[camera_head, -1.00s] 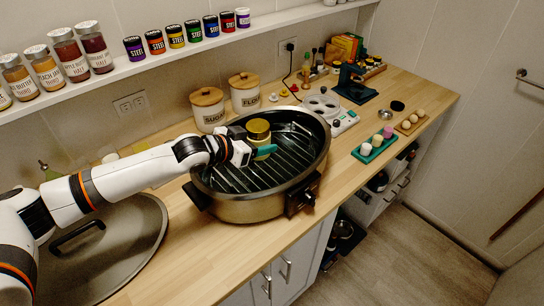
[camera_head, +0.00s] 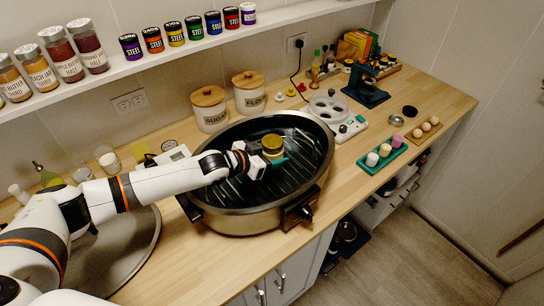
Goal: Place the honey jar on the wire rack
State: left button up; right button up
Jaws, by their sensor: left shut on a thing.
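The honey jar (camera_head: 272,143), a small jar with a gold lid, is held in my left gripper (camera_head: 272,159) above or inside the big roaster pan. The gripper is shut on it, with a teal fingertip showing at its near side. The jar looks upright. The dark wire rack (camera_head: 236,190) lies inside the oval roaster pan (camera_head: 247,222); its bars show below and left of the gripper. I cannot tell whether the jar's base touches the rack, as the fingers hide it. My right gripper is not in view.
The pan's raised rim surrounds the rack. Sugar (camera_head: 209,110) and flour (camera_head: 249,92) canisters stand behind it. A white hotplate-like device (camera_head: 346,130) and a teal tray (camera_head: 382,155) are to the right. A large lid (camera_head: 115,260) lies at left. A jar shelf (camera_head: 150,66) runs above.

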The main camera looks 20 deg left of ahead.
pick_arm(q)
jog(key=shift+w+f, duration=0.1)
jog(key=shift+f, duration=0.75)
jog(key=o, duration=1.3)
jog(key=shift+f, duration=0.1)
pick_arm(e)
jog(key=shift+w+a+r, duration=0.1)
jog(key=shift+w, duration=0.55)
